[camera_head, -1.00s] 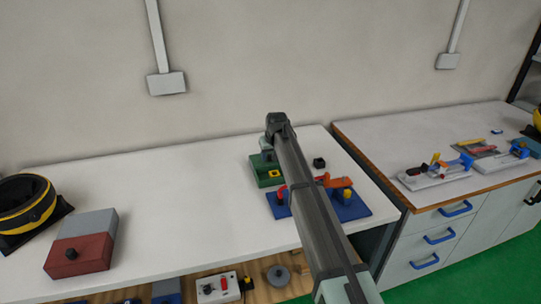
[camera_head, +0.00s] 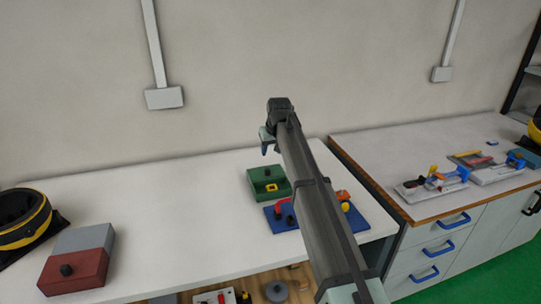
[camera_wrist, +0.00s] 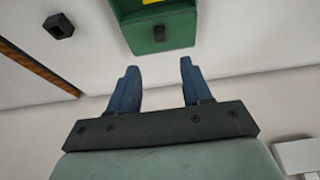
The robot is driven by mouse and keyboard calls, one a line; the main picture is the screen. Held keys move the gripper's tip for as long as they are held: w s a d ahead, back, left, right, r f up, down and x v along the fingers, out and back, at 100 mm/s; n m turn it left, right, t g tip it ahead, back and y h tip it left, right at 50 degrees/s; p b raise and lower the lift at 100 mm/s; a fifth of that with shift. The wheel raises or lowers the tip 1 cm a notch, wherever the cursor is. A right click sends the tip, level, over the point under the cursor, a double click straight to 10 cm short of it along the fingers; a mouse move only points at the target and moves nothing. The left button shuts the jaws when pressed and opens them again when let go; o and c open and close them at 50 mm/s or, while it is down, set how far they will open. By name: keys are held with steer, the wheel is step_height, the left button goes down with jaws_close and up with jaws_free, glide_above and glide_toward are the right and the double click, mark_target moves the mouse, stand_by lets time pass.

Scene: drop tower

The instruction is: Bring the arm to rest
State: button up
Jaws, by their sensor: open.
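My gripper (camera_head: 268,141) is raised above the white workbench (camera_head: 180,195), beyond a green block. In the wrist view its two blue fingers (camera_wrist: 158,68) are spread apart with nothing between them. The green block (camera_head: 256,186) with a yellow square and a dark knob sits on the bench; it also shows in the wrist view (camera_wrist: 178,32), ahead of the fingertips and apart from them. My arm stretches across the head view and hides part of a blue plate (camera_head: 357,224) that carries red, orange and yellow parts.
A small black block (camera_wrist: 58,26) lies on the bench. A red and grey box (camera_head: 82,268) and a black and yellow ring-shaped object (camera_head: 25,222) are at the left. A second bench (camera_head: 385,155) with several tools stands at the right. The bench's left middle is clear.

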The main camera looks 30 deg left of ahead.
steer(key=shift+d+r, duration=0.1)
steer(key=shift+r, duration=0.2)
stand_by(0.4)
